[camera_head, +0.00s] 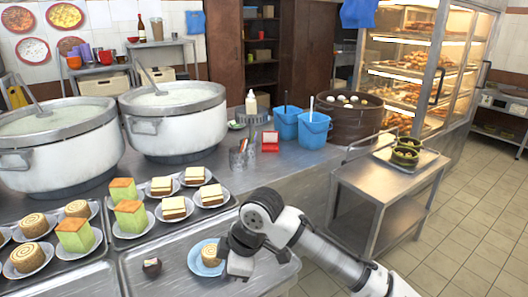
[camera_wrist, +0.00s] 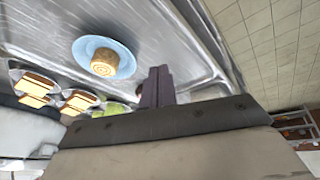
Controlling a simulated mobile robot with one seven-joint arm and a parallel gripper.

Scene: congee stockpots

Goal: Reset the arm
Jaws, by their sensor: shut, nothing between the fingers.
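My arm reaches in from the lower right in the head view. My gripper (camera_head: 228,246) is over the front right tray, beside a blue plate (camera_head: 203,258) with a round swirl cake (camera_head: 211,254) on it. In the wrist view, my gripper's fingers (camera_wrist: 157,84) are together with nothing between them. The plate (camera_wrist: 84,43) and swirl cake (camera_wrist: 103,64) show there too, apart from the fingers. My gripper hides part of the plate's right side in the head view.
Metal trays (camera_head: 125,270) hold several cake plates. Two large stockpots (camera_head: 178,125) stand behind. Blue bins (camera_head: 314,130) and a steamer (camera_head: 349,120) are farther back. A metal cart (camera_head: 378,180) stands right.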

